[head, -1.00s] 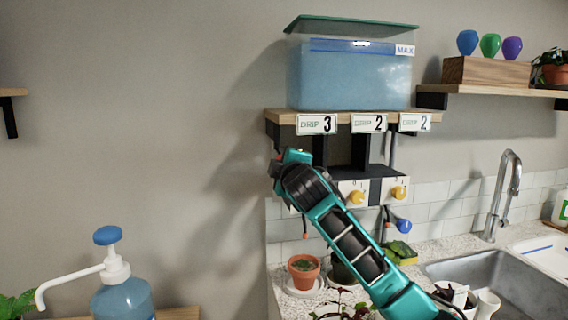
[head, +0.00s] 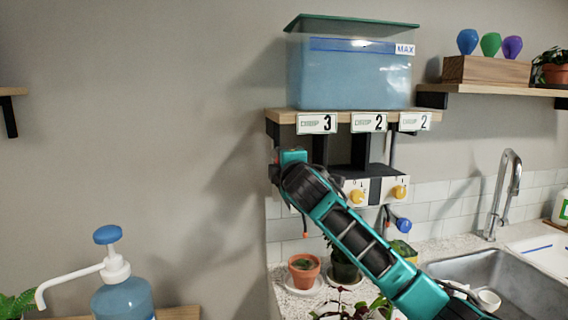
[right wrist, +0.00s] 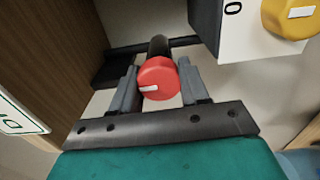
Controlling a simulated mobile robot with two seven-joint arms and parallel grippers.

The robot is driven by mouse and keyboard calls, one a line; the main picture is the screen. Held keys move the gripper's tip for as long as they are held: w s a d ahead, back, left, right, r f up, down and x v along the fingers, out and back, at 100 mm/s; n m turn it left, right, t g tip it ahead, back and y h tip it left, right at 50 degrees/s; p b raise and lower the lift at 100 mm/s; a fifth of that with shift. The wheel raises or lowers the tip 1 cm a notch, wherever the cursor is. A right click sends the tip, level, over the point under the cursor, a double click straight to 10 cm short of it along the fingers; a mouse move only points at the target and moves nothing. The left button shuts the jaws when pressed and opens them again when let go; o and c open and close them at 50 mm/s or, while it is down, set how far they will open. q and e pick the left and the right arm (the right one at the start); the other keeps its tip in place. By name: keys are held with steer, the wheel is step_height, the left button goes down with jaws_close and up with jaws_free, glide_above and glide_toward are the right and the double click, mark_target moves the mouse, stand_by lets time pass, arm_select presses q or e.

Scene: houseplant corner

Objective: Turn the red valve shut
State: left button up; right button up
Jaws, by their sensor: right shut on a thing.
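In the right wrist view the red valve (right wrist: 159,80) is a round red knob with a white mark, on a dark pipe. My right gripper (right wrist: 157,88) has one finger on each side of it and is shut on it. The white mark points to the left and slightly down. In the head view my right arm reaches up from the lower right to the left end of the valve panel (head: 380,190). The arm hides the red valve there. My left gripper is not in view.
Two yellow knobs (head: 357,196) sit right of my gripper; one also shows close by in the right wrist view (right wrist: 292,16). Above is a shelf (head: 285,116) with a blue water tank (head: 350,80). Potted plants (head: 304,270) and a sink (head: 500,280) are below.

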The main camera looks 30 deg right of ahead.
steer(key=o, duration=1)
steer(key=shift+a, duration=0.15)
steer(key=b+v, duration=0.1)
steer(key=v, duration=1.2)
steer(key=shift+w, duration=0.1)
